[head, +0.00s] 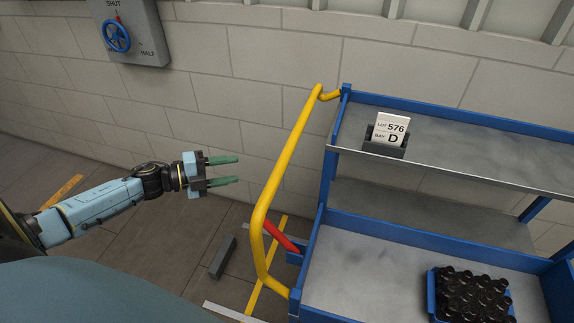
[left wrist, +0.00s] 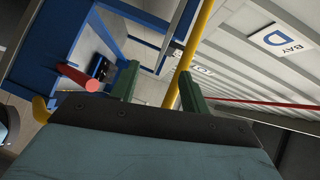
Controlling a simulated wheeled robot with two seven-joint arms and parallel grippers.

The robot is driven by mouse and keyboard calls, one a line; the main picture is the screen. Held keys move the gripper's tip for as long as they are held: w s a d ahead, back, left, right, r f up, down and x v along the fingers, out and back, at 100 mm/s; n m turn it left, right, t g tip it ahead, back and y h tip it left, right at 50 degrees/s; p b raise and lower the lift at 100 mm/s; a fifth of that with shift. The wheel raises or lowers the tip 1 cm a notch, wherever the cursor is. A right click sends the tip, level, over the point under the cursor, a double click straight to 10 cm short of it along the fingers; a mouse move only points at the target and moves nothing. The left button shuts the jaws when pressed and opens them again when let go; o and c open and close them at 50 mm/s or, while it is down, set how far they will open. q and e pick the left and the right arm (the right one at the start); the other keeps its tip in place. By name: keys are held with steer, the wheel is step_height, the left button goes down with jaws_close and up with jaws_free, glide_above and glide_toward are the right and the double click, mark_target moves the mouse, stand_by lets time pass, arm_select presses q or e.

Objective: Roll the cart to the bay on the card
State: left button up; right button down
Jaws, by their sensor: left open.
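The blue cart (head: 325,190) stands at the right in the head view, with grey shelves and a yellow push handle (head: 290,165) on its left end. A card (head: 390,129) in a dark holder on its top shelf reads LOT 576, BAY D. A red lever (head: 281,236) sticks out low beside the handle. My left gripper (head: 224,170) is open and empty, left of the handle and apart from it. The left wrist view shows its two green fingers (left wrist: 157,88), with the yellow handle (left wrist: 190,55) and red lever (left wrist: 78,78) beyond. My right gripper is not in view.
A blue crate (head: 432,295) of dark bottles sits on the cart's lower shelf. A wall box with a blue valve wheel (head: 117,36) hangs at upper left. A dark block (head: 223,257) lies on the floor near the handle. A BAY D sign (left wrist: 278,38) hangs overhead in the left wrist view.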

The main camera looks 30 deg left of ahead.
mark_target(286, 163)
arm_select(q)
steer(key=d+r+m+g+h, duration=0.3)
steer(key=r+m, duration=0.3)
steer(key=x, duration=0.8)
steer(key=p+x, duration=0.1)
steer(key=x, duration=0.4)
steer(key=shift+s+d+r, duration=0.2)
steer(key=shift+s+d, duration=0.1)
steer(key=shift+s, duration=0.15)
steer(key=shift+f, duration=0.1)
jaws_close()
